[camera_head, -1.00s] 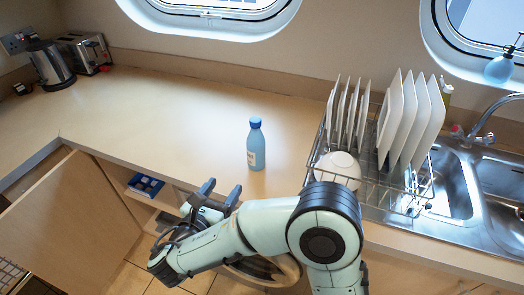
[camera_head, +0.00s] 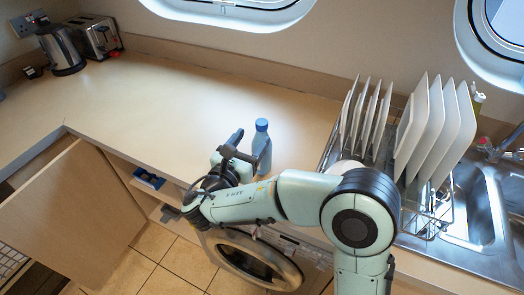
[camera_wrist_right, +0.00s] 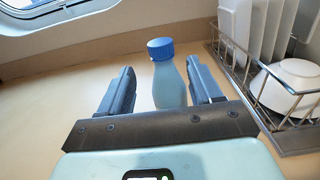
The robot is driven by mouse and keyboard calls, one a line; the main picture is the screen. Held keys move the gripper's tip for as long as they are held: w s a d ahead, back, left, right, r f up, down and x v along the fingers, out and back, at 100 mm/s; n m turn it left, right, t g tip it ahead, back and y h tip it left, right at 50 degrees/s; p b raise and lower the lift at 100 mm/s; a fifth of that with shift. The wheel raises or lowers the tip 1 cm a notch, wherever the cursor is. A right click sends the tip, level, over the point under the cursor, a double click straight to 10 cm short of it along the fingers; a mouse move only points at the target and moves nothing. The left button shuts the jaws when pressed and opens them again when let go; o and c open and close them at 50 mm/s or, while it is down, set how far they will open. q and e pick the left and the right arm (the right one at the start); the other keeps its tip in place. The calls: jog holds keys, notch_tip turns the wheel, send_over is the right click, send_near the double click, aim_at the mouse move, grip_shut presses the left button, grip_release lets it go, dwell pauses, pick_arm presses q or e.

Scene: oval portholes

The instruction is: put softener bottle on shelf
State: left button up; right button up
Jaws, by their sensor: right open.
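The softener bottle (camera_head: 261,146) is light blue with a dark blue cap and stands upright on the counter. In the right wrist view the bottle (camera_wrist_right: 168,82) shows beyond and between the two fingers. My right gripper (camera_head: 236,142) is open at the counter's front edge, just left of the bottle in the head view. It also shows in the right wrist view (camera_wrist_right: 160,90), its fingers pointing toward the bottle. The shelf (camera_head: 148,198) is inside the open cabinet below the counter, with a small blue item on the upper board. My left gripper is out of view.
A dish rack (camera_head: 410,205) with upright plates and a white bowl (camera_wrist_right: 290,88) stands right of the bottle, beside the sink (camera_head: 470,210). The cabinet door (camera_head: 75,215) hangs open. A kettle (camera_head: 60,48) and toaster (camera_head: 95,37) stand far left. The counter's middle is clear.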

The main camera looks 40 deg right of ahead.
aim_at(259, 130)
jog(key=shift+x, duration=3.15)
jog(key=shift+s+r, duration=0.1)
jog(key=shift+s, duration=0.1)
grip_shut()
jog(key=shift+r, duration=0.1)
